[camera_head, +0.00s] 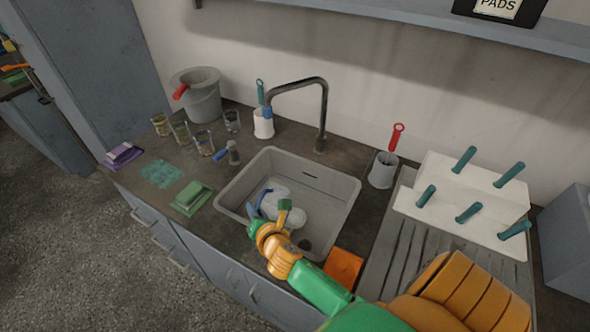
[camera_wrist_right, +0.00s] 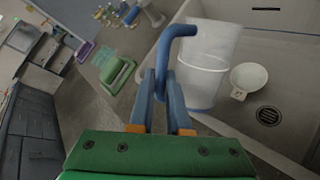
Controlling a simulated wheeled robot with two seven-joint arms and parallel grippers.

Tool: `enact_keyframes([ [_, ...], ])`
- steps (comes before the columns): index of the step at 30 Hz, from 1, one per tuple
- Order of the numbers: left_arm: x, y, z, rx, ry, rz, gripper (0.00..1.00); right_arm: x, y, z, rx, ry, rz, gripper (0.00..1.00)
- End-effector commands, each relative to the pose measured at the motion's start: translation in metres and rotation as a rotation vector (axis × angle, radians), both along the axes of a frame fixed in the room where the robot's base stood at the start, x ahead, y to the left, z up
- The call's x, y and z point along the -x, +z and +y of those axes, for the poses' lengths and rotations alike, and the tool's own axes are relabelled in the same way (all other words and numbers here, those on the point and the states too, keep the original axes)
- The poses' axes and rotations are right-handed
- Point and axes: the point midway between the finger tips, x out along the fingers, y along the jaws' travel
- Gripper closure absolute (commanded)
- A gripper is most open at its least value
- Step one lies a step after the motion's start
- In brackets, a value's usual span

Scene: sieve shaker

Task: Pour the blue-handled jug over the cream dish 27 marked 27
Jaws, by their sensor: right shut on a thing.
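My right gripper (camera_wrist_right: 170,80) is shut on the blue handle (camera_wrist_right: 176,36) of a clear jug (camera_wrist_right: 205,60). In the head view the gripper (camera_head: 268,215) and the jug (camera_head: 276,196) are over the sink. In the wrist view the jug looks close to upright; I cannot tell how much is in it. The dish (camera_head: 294,217) is partly behind my gripper in the head view. My left gripper is not in view.
The grey sink (camera_head: 335,190) has a drain (camera_wrist_right: 268,116) near the dish. A tap (camera_head: 322,115) stands behind it.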

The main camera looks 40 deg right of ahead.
Motion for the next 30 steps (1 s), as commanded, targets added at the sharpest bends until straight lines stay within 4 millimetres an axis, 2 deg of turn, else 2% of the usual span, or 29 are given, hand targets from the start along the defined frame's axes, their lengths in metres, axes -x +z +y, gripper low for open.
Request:
enact_keyframes([
  [1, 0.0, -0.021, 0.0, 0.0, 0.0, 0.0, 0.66, 0.001, -0.015, 0.005, 0.054, 0.001, -0.014, 1.0],
  [9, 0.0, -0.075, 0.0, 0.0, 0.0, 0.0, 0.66, 0.007, -0.024, 0.031, 0.375, 0.002, -0.097, 1.0],
  [15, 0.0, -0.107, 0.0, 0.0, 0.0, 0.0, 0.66, 0.011, -0.03, 0.045, 0.596, 0.001, -0.151, 1.0],
  [21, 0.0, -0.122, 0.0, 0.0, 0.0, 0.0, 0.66, 0.012, -0.03, 0.051, 0.742, 0.001, -0.185, 1.0],
  [30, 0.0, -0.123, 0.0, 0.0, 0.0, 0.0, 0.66, 0.013, -0.026, 0.052, 0.781, 0.001, -0.194, 1.0],
])
